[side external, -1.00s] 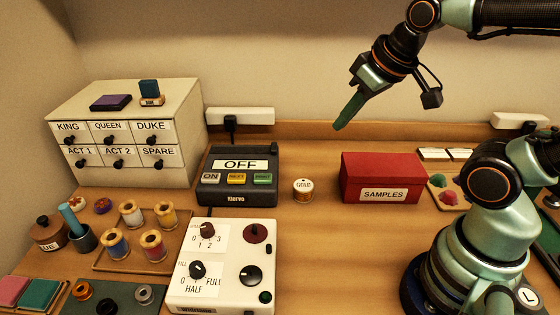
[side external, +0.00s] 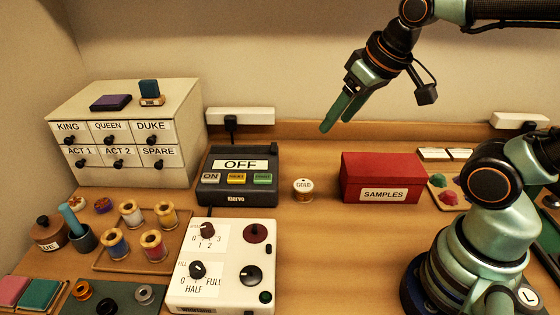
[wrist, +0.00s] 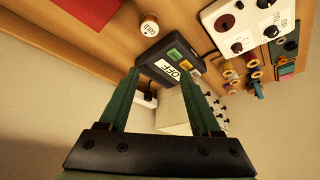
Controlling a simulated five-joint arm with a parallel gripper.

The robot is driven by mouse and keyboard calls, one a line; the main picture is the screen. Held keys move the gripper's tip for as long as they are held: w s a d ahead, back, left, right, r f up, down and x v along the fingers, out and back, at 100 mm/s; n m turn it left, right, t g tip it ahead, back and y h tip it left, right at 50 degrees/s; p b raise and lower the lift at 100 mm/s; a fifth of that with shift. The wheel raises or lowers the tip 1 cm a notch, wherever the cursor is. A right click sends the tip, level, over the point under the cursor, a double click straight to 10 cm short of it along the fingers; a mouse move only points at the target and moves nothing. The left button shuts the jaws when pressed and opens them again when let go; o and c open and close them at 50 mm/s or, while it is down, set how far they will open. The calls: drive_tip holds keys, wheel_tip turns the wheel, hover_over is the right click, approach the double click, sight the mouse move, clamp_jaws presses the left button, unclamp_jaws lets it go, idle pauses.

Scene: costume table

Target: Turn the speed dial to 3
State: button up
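The speed dial (side external: 207,230) is a dark round knob at the upper left of a white control box (side external: 228,300). Its printed scale runs 0, 1, 2, 3. Its exact pointer direction is too small to tell. The dial also shows in the wrist view (wrist: 237,47), at the upper right. My gripper (side external: 335,119) is high above the table, up and to the right of the dial and well apart from it. In the wrist view its two green fingers (wrist: 160,73) stand apart with nothing between them.
A dark unit reading OFF (side external: 238,190) stands behind the control box. A gold-labelled pot (side external: 302,189) and a red SAMPLES box (side external: 382,172) are to the right. Thread spools in a wooden tray (side external: 110,263) lie left of the box. The table right of the box is clear.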

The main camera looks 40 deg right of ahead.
drive_tip(key=w+a+r+m+g, duration=0.1)
drive_tip(key=w+a+m, duration=0.2)
drive_tip(key=w+a, duration=0.15)
drive_tip(key=m+g, duration=0.4)
drive_tip(key=m, duration=0.6)
hover_over(206, 226)
wheel_tip(206, 226, down, 9)
wheel_tip(206, 226, down, 12)
drive_tip(key=shift+r, duration=0.2)
clamp_jaws()
